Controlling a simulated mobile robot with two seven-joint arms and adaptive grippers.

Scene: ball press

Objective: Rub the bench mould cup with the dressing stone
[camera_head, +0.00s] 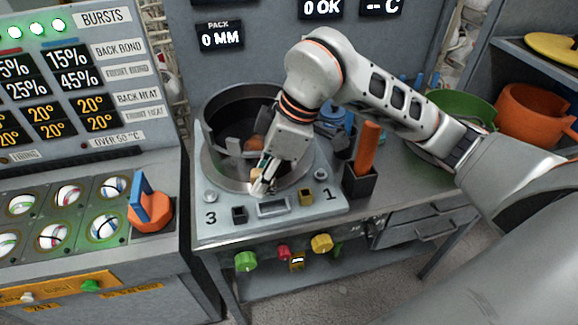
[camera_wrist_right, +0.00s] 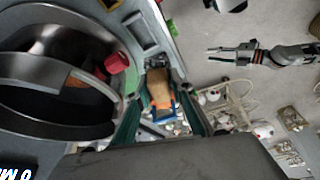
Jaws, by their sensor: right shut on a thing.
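My right gripper (camera_head: 262,186) is low over the front rim of the round steel drum (camera_head: 214,165), on the numbered plate. In the right wrist view its teal-padded fingers (camera_wrist_right: 160,105) are shut on a small tan block (camera_wrist_right: 159,86), which looks like the dressing stone; orange and blue show at its near end. The gripper and arm hide part of the drum. I cannot tell for sure which part is the bench mould cup, or whether the stone touches it. My left gripper (camera_wrist_right: 220,54) shows at the right of the wrist view, apart from the bench, its fingers spread and empty.
An orange stick (camera_head: 367,145) stands in a black holder (camera_head: 359,184) right of the drum. Green (camera_head: 460,106) and orange (camera_head: 530,112) bowls are at the right. Knobs line the bench front. A blue-handled orange piece (camera_head: 150,214) sits on the left panel.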

